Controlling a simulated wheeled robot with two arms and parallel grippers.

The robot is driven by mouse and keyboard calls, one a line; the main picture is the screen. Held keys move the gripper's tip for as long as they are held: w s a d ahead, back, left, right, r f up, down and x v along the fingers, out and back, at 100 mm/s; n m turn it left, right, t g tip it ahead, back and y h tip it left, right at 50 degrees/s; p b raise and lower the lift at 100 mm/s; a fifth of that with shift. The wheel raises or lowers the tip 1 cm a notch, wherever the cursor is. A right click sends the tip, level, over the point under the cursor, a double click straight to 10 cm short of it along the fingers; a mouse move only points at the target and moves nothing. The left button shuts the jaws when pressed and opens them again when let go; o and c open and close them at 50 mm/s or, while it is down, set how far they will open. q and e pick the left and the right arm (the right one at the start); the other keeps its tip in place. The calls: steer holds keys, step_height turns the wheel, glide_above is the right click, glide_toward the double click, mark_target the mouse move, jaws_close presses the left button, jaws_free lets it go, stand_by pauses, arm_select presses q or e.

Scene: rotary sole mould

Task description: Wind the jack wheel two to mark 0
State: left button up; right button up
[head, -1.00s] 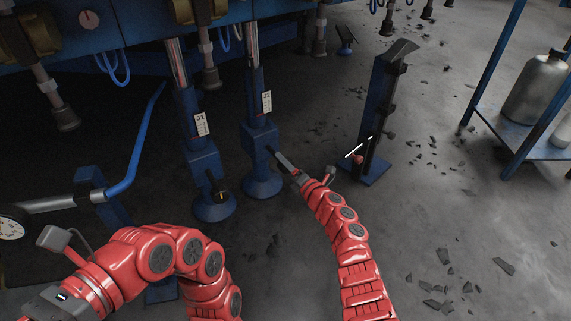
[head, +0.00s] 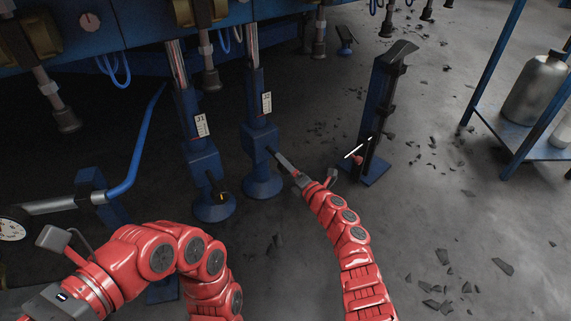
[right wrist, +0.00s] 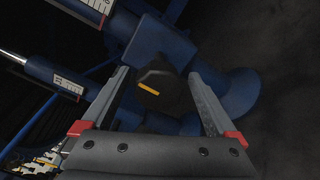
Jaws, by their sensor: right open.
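Jack two (head: 262,140) is a blue post on a round foot, right of jack J1 (head: 203,160) in the head view. A pale scale plate (head: 266,102) is on its post. Its mark is too small to read. Its wheel (right wrist: 168,92) is a dark knob with a yellow mark, seen in the right wrist view. My right gripper (right wrist: 160,76) is open, one finger on each side of this wheel; I cannot tell whether they touch it. In the head view it (head: 275,153) reaches jack two's side and hides the wheel. My left gripper's fingers are beyond the lower left edge.
A blue stand (head: 378,115) with a white rod stands right of my right arm. A blue shelf (head: 535,143) with a grey bottle is at far right. A blue bent pipe (head: 135,165) and a gauge (head: 10,229) are at left. Rubble lies on the floor (head: 440,220).

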arm_select(q)
steer(key=w+d+r+y+p, duration=0.2)
steer(key=w+d+r+p, duration=0.1)
steer(key=r+p, duration=0.4)
step_height(320, 180, up, 2)
steer(key=shift+w+r+n, duration=0.1)
steer(key=shift+w+n, duration=0.2)
steer(key=shift+w, duration=0.15)
arm_select(e)
steer(key=v, duration=1.6)
steer(key=shift+s+d, duration=0.15)
steer(key=shift+s, duration=0.1)
arm_select(q)
steer(key=shift+d+t, duration=0.15)
steer(key=shift+t, duration=0.15)
